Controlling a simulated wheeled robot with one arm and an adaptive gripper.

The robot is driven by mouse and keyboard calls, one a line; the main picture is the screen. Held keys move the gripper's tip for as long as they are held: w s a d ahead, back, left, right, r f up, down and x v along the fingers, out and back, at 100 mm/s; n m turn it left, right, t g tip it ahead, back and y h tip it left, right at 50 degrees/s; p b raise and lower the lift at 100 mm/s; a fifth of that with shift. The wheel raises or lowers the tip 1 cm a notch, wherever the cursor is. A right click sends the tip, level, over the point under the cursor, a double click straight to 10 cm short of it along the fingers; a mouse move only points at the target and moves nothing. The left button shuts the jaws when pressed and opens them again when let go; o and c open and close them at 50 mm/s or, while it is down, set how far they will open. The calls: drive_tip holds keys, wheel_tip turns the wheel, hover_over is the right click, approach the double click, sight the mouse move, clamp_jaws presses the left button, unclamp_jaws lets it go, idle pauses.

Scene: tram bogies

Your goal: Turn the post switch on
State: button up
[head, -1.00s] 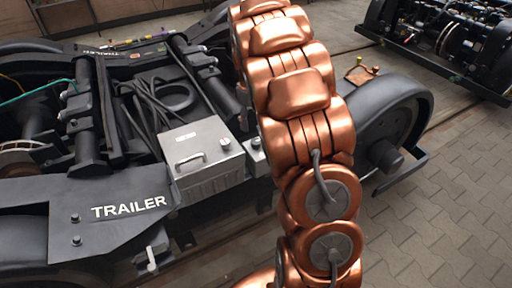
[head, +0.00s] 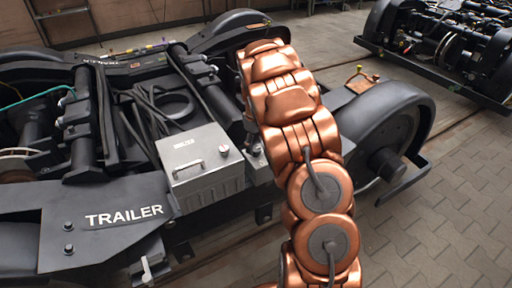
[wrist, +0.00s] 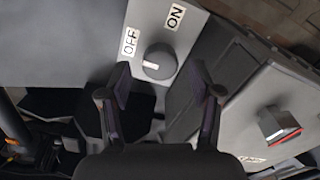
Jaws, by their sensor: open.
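The post switch shows in the wrist view as a round dark knob (wrist: 159,61) on a light grey plate (wrist: 146,17). An OFF label (wrist: 130,41) lies to the left of the knob and an ON label (wrist: 174,17) above it to the right. The knob's white mark points left, roughly toward the OFF side. My gripper (wrist: 160,80) is open, its two fingertips on either side of and just below the knob, with nothing between them. I cannot tell whether either finger touches it. In the head view my arm hides the gripper.
Paved floor (head: 450,210) is clear at right.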

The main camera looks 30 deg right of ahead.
drive_tip(key=shift+f, duration=0.75)
drive_tip(key=shift+c, duration=0.2)
drive_tip(key=c, duration=1.1)
